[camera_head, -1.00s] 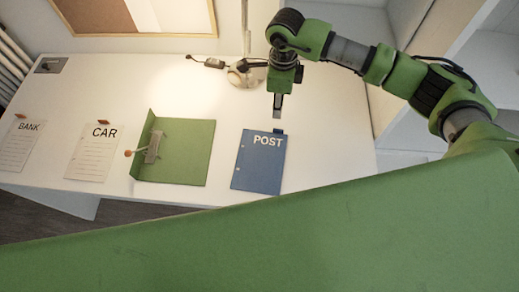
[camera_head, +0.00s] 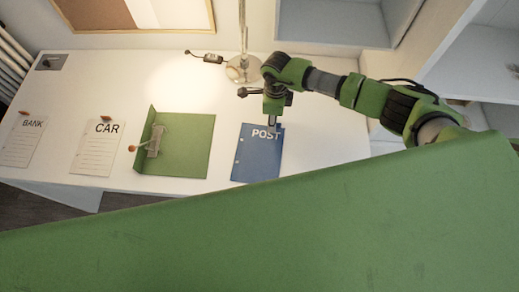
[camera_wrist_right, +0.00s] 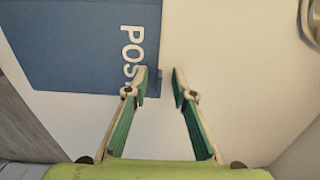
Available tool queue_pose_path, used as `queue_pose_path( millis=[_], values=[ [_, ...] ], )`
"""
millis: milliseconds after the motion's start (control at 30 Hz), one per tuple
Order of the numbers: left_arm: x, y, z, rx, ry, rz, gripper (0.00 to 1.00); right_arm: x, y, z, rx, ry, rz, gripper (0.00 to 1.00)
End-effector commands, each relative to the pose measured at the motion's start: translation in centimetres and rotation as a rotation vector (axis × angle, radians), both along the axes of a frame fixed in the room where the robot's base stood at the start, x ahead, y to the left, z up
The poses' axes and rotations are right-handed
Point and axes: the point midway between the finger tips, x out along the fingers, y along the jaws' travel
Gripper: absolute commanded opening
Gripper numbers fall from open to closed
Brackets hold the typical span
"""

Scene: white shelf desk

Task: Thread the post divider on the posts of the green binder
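The blue post divider (camera_head: 257,158), lettered POST, lies flat on the white desk (camera_head: 105,75), with holes along its left edge. It also shows in the right wrist view (camera_wrist_right: 70,50), with a small blue tab on its edge. My right gripper (camera_wrist_right: 160,85) is open, its two fingertips apart at that tab. In the head view the right gripper (camera_head: 275,122) is at the divider's top right corner. Contact cannot be told. The green binder (camera_head: 185,150) lies open left of the divider, its metal post mechanism (camera_head: 155,141) near its left side. My left gripper is not in view.
The CAR sheet (camera_head: 97,150) and BANK sheet (camera_head: 22,143) lie left of the binder. A lamp base (camera_head: 243,70) stands behind the divider, with a cable nearby. White shelving (camera_head: 350,22) rises at the back right. A strip of desk between binder and divider is clear.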

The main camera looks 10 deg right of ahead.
Motion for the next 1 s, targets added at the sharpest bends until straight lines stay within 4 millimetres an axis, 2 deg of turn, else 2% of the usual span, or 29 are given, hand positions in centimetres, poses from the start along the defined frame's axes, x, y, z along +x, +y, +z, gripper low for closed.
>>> queue_pose_path(
  millis=[133, 167, 233, 767, 867, 1000],
  values=[
    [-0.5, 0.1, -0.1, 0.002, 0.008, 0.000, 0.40, 0.0, 0.0, 0.0, 0.000, 0.000, 0.000, 0.24],
    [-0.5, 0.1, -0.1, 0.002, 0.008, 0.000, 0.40, 0.0, 0.0, 0.0, 0.000, 0.000, 0.000, 0.18],
    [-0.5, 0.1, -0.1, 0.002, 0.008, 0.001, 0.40, 0.0, 0.0, 0.0, 0.000, 0.000, 0.000, 0.00],
    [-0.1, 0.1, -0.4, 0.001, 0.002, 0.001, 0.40, 0.1, 0.0, 0.4, 0.001, -0.004, -0.001, 0.00],
    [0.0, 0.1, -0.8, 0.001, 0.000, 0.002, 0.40, 0.1, 0.0, 1.2, 0.001, -0.004, 0.000, 0.00],
    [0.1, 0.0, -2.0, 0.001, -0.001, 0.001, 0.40, -0.1, 0.4, 3.4, 0.003, -0.006, 0.006, 0.00]
  ],
)
